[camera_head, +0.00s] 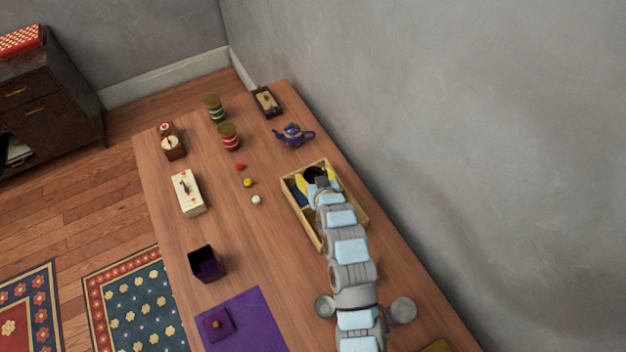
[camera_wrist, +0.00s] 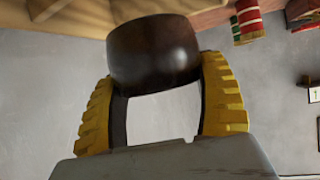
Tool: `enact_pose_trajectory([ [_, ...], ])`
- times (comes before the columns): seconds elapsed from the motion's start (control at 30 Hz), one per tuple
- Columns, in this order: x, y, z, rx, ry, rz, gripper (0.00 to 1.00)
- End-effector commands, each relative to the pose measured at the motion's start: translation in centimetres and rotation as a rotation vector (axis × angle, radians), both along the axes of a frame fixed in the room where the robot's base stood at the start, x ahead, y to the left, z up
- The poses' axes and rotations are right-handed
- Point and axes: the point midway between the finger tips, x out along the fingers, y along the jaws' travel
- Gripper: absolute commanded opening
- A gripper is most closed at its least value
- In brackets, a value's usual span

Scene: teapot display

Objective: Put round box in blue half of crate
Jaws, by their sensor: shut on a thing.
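The round box (camera_wrist: 155,50) is dark brown and smooth. In the wrist view it sits between the two yellow fingers of my gripper (camera_wrist: 158,75), which is shut on it. In the head view the dark round box (camera_head: 316,173) shows at the tip of my gripper (camera_head: 318,180), over the far end of the crate. The crate (camera_head: 348,189) is light wood, open at the top, and stands near the wall side of the table. A blue patch of its inside shows at the far left. My arm hides much of the crate. I cannot tell whether the box touches the crate floor.
A blue teapot (camera_head: 293,135) stands just beyond the crate. Striped canisters (camera_head: 229,137) stand farther left. Small red, yellow and white pieces (camera_head: 248,183) lie left of the crate. A dark purple open box (camera_head: 206,264) and a purple mat (camera_head: 255,318) are at the near left.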

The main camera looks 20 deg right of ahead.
Motion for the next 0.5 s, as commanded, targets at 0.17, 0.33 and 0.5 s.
enact_pose_trajectory([
  [0.17,1.2,-0.2,-1.5,0.000,0.000,0.000,0.34],
  [0.33,1.6,-0.3,-2.1,0.001,0.002,0.000,0.34],
  [0.5,2.0,-0.3,-2.7,0.001,0.004,0.000,0.34],
])
